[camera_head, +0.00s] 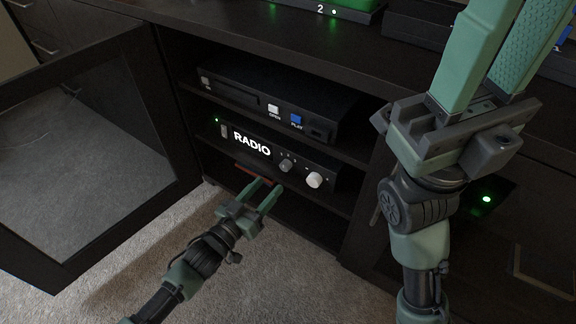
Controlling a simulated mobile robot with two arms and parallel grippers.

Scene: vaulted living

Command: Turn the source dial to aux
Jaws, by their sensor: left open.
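The black receiver (235,128) sits on the middle shelf of an open cabinet, its lit display reading "RADIO". On its right front are a small grey dial (286,165) with tiny marks above it and a larger white knob (314,180). The marks are too small to read, so I cannot tell which dial is the source dial. My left gripper (267,184) is open and empty, just below and in front of the receiver, close to the grey dial but apart from it. My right gripper (508,45) is raised at the right, its fingers apart, pointing up, with the tips cut off.
A black player (275,92) with white and blue buttons is on the shelf above. A glass cabinet door (85,150) stands open at left. A red flat item (258,173) lies below the receiver. Carpet (265,280) is clear in front. Devices stand on the cabinet top.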

